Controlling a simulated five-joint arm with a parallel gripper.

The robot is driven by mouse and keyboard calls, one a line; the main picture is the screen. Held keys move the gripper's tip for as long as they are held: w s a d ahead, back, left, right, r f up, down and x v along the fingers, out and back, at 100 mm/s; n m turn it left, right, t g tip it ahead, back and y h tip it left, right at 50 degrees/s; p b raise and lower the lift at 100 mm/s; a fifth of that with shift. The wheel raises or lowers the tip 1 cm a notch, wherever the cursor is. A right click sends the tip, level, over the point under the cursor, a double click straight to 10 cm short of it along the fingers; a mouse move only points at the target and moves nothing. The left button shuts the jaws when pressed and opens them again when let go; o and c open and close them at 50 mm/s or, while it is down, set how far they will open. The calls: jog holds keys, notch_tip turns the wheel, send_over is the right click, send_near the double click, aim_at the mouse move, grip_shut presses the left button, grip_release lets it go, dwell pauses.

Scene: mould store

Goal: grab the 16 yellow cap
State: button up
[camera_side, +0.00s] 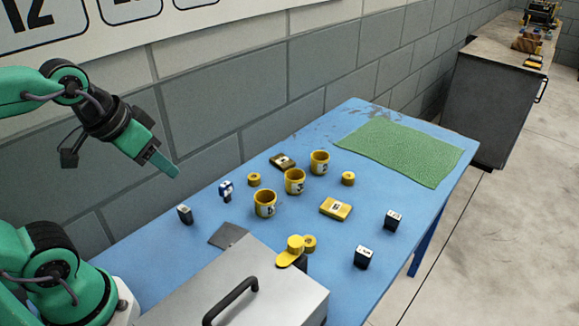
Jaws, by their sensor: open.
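Small round yellow pieces that look like caps lie on the blue table: one (254,179) left of the cups, one (348,178) to their right, and one (309,242) near the metal box. Beside that last one, a yellow piece with a round top and a flat tongue (293,246) stands by the box. No number 16 is readable on any of them, so I cannot tell which is the 16 cap. My gripper (171,169) is open and empty, raised in the air at the left, apart from all of them.
Three labelled yellow cups (265,204) stand mid-table. A yellow block (336,208), a brown-yellow block (283,161) and several small dark blocks (393,220) lie around. A metal box (240,290) with a black handle fills the front. The green mat (400,150) is bare.

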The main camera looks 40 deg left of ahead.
jog(key=w+d+r+n, duration=0.1)
jog(key=w+r, duration=0.1)
jog(key=w, duration=0.4)
jog(key=w+d+r+n, duration=0.1)
jog(key=w+r, duration=0.2)
jog(key=w, duration=0.3)
jog(key=n+g, duration=0.3)
jog(key=n, duration=0.1)
send_over(348, 176)
jog(key=s, duration=0.2)
jog(key=s+f+x, duration=0.1)
jog(key=s+x, duration=0.1)
jog(key=x, duration=0.9)
jog(key=s+x, duration=0.3)
jog(key=x, duration=0.7)
jog(key=shift+x, duration=4)
jog(key=shift+w, duration=0.1)
jog(key=c, duration=0.8)
